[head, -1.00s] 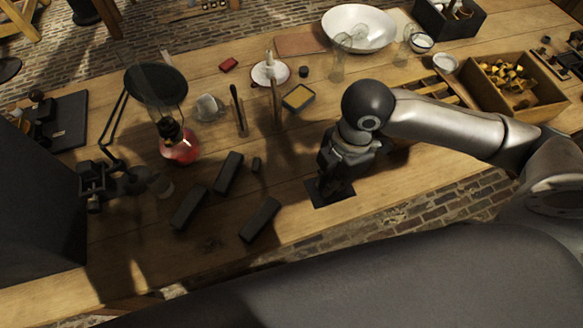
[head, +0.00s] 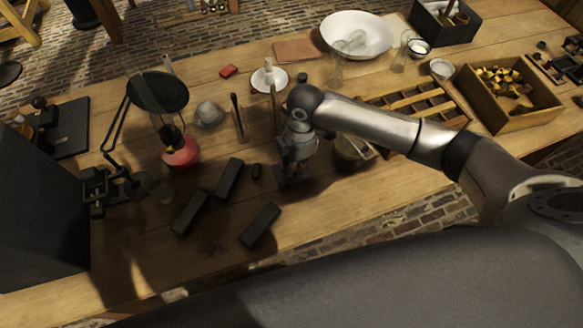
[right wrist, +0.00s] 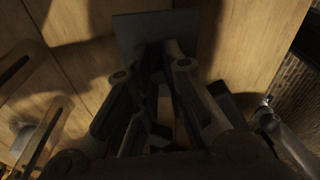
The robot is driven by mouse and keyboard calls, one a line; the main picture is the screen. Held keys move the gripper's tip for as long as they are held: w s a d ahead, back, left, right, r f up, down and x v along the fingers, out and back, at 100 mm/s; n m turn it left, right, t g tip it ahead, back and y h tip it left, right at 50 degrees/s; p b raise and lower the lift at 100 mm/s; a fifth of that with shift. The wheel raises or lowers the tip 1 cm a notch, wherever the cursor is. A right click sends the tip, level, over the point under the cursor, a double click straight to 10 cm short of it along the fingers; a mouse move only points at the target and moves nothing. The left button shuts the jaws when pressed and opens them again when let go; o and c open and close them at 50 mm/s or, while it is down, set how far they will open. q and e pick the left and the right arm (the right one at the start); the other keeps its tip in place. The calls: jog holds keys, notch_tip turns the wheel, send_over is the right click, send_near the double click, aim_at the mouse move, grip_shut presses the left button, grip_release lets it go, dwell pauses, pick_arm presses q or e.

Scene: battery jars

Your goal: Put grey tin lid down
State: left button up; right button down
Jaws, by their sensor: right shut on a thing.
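My right gripper (head: 291,170) is over the front middle of the wooden bench, pointing down. It is shut on a flat dark square plate, the grey tin lid (head: 284,180), which shows just below the fingers. In the right wrist view the lid (right wrist: 136,32) sticks out past the fingertips (right wrist: 155,50) as a grey-blue plate. The gap between lid and bench, if any, cannot be told. The area just behind the gripper is hidden by my right arm. My left gripper is not in the head view.
Dark blocks (head: 190,213) lie left and in front. A round container (head: 352,150) and a divided tray (head: 420,103) are to the right. Bare wood lies at the front edge.

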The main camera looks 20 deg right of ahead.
jog(key=shift+w+a+f, duration=0.1)
jog(key=shift+w+f, duration=0.2)
jog(key=shift+f, duration=1.6)
jog(key=shift+f, duration=0.15)
jog(key=c, duration=1.5)
grip_release()
notch_tip(320, 180, up, 12)
jog(key=d, duration=0.1)
jog(key=shift+d+b, duration=0.25)
jog(key=shift+b, duration=0.1)
jog(key=shift+w, duration=0.1)
